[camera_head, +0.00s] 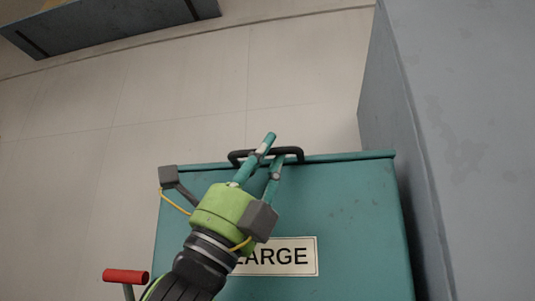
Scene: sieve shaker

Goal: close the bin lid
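A teal bin (355,225) with a white label (305,258) fills the lower middle of the view; the visible part of the label reads "ARGE". A thin lip (350,157) runs along its far edge, and a black handle (293,150) stands there. How far the lid is open cannot be told. My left gripper (274,147), green with teal fingers, reaches up to the handle. One finger crosses over the bar, and the other ends close to it. The fingers stand a little apart; whether they clamp the bar is unclear. My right gripper is not in view.
A large grey block (465,120) stands close along the bin's right side. A dark blue-grey object (125,25) lies at the top left. A red grip on a stalk (125,276) is at the lower left. Pale tiled floor (70,180) lies open on the left.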

